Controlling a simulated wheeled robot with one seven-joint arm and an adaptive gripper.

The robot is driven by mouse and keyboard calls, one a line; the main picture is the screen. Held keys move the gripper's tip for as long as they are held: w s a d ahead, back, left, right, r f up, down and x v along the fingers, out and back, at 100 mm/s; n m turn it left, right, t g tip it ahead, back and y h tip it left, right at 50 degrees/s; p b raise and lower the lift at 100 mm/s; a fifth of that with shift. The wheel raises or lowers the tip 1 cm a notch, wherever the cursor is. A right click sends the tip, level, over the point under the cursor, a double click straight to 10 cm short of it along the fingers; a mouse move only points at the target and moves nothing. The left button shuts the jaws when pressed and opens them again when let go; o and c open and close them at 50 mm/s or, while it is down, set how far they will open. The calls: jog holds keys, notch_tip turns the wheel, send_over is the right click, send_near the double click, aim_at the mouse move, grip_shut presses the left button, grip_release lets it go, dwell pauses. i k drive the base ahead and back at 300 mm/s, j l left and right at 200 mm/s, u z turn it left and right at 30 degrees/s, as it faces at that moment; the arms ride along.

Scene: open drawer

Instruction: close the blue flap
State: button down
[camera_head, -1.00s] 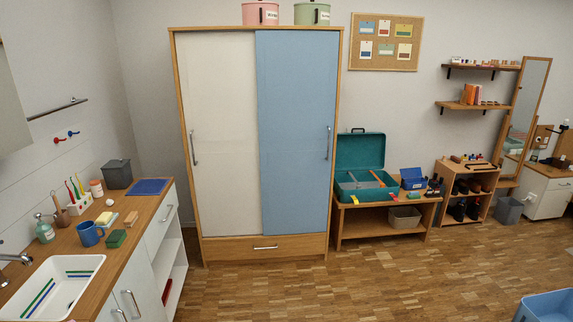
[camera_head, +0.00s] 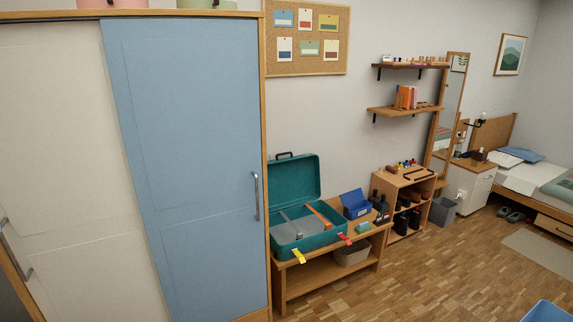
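A small blue box (camera_head: 357,205) stands on the wooden bench, right of the teal toolbox; its blue flap appears raised at the back, though it is small in view. The teal toolbox (camera_head: 296,236) stands open on the same bench with its lid (camera_head: 292,179) upright, and grey and orange items show inside. The wardrobe's large blue door (camera_head: 195,160) is a flat panel with a grey bar handle (camera_head: 256,196) at its right edge. My gripper is not in view.
The wooden bench (camera_head: 322,276) has a lower shelf with a beige basket (camera_head: 352,254). A shoe shelf (camera_head: 404,205) and a grey bin (camera_head: 443,212) stand to its right. The wood floor (camera_head: 430,275) is open in front. A blue tub (camera_head: 548,312) shows at the bottom right.

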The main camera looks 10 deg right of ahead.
aim_at(356, 195)
jog(key=i+l+z, duration=0.25)
jog(key=i+z, duration=0.15)
jog(key=i, duration=0.4)
jog(key=i+z, duration=0.4)
jog(key=i, duration=0.35)
jog(key=i+j+z, duration=0.4)
jog(key=i, duration=0.4)
jog(key=i+u, duration=0.25)
jog(key=i, duration=0.2)
jog(key=i+l+u, duration=0.2)
jog(key=i, duration=0.25)
jog(key=i+l+u, duration=0.25)
jog(key=i, duration=0.2)
jog(key=i+u, duration=0.45)
jog(key=i, duration=0.05)
